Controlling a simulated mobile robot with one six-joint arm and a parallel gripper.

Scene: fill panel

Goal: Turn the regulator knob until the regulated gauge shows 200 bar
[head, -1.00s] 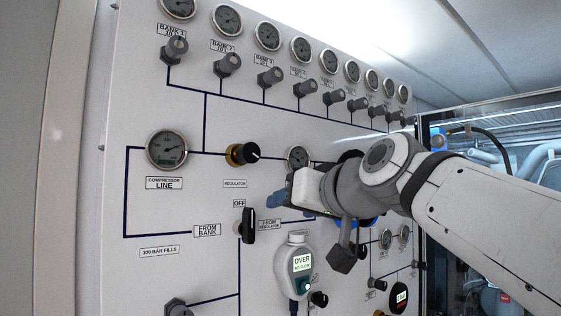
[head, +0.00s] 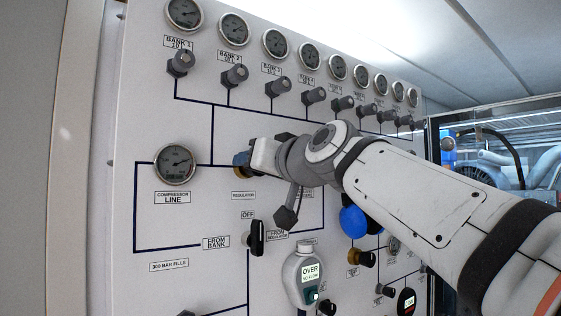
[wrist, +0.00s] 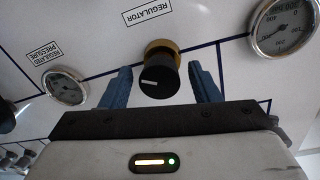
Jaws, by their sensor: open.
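The regulator knob (wrist: 157,80) is black with a pale mark and a brass collar. It sits between the two blue fingers of my open gripper (wrist: 160,68) in the wrist view, with a gap on both sides. In the head view my gripper (head: 243,160) is at the knob, and only the brass collar (head: 240,172) shows beneath it. The regulated pressure gauge (wrist: 65,87) is at the left of the wrist view; its reading is too small to tell. In the head view my arm hides that gauge.
The compressor line gauge (head: 174,164) is left of the knob, also at the wrist view's upper right (wrist: 285,28). A black OFF selector (head: 257,238) and a white analyser (head: 306,277) reading OVER are below. A row of bank valves (head: 235,75) runs above.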

